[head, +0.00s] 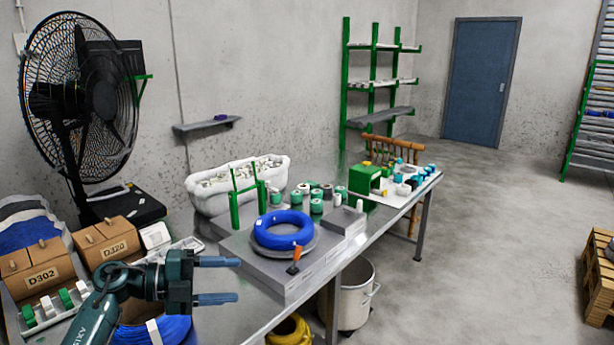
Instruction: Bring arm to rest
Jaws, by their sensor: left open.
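My left gripper (217,281) is open, its two dark blue-grey fingers pointing right with nothing between them. It is in the lower left of the head view, above the near part of the metal table. A coil of blue cable (283,231) lies on a round grey plate on a grey block (290,284), to the right of and beyond the gripper, apart from it. Another blue cable coil (174,331) shows partly below my left arm, which hides much of it. My right gripper is not in view.
The metal table (352,254) runs to the back right. An orange-handled tool (294,266) lies near the block's front. Green posts (234,210), a white bin (205,200) and several spools stand behind. Cardboard boxes (40,265) and a large fan (80,95) are at left. The floor at right is mostly clear.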

